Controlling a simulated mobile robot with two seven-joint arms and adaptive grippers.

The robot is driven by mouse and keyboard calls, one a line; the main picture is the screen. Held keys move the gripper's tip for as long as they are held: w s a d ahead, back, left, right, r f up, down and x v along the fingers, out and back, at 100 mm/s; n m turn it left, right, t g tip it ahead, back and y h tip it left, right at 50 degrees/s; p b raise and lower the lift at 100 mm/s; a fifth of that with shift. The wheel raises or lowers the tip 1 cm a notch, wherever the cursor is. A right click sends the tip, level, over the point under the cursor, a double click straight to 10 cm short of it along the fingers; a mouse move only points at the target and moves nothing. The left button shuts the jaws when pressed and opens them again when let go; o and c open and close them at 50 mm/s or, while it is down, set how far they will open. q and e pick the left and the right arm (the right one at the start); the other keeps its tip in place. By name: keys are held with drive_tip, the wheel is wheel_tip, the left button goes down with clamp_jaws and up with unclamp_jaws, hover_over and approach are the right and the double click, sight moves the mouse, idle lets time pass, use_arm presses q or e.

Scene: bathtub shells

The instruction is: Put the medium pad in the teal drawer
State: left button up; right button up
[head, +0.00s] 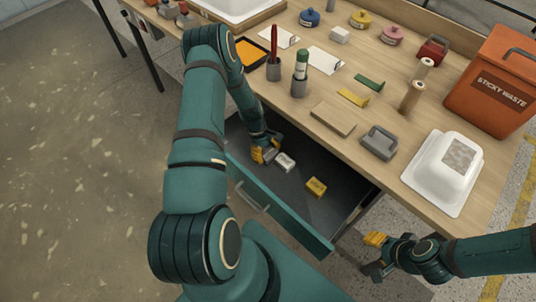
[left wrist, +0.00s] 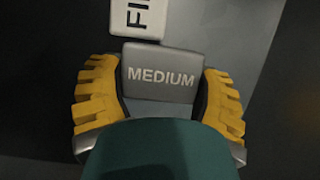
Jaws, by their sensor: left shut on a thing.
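The teal drawer (head: 280,215) is pulled out from under the workbench, and its dark inside shows. My left gripper (head: 265,152) is down inside the drawer, near its far left part. It is shut on the grey medium pad (left wrist: 160,76), which reads MEDIUM and sits between the yellow fingers in the left wrist view. A white pad (head: 285,162) lies beside it in the drawer; its partly cut lettering (left wrist: 138,18) starts with FI. My right gripper (head: 376,241) is outside the drawer, at its right; its finger opening is unclear.
A yellow pad (head: 316,187) lies in the drawer to the right, with bare floor around it. On the bench stand a grey handled block (head: 379,143), a white tub (head: 443,172), an orange sticky waste bin (head: 495,80) and a flat tan board (head: 333,118).

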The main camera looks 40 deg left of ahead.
use_arm(q)
drive_tip(key=shift+w+f, duration=0.25)
drive_tip(key=shift+f, duration=0.35)
drive_tip(key=o, duration=1.1)
drive_tip(key=shift+f, duration=0.1)
drive_tip(key=shift+o, duration=0.2)
drive_tip(key=p+v, duration=0.5)
drive_tip(key=v, duration=0.7)
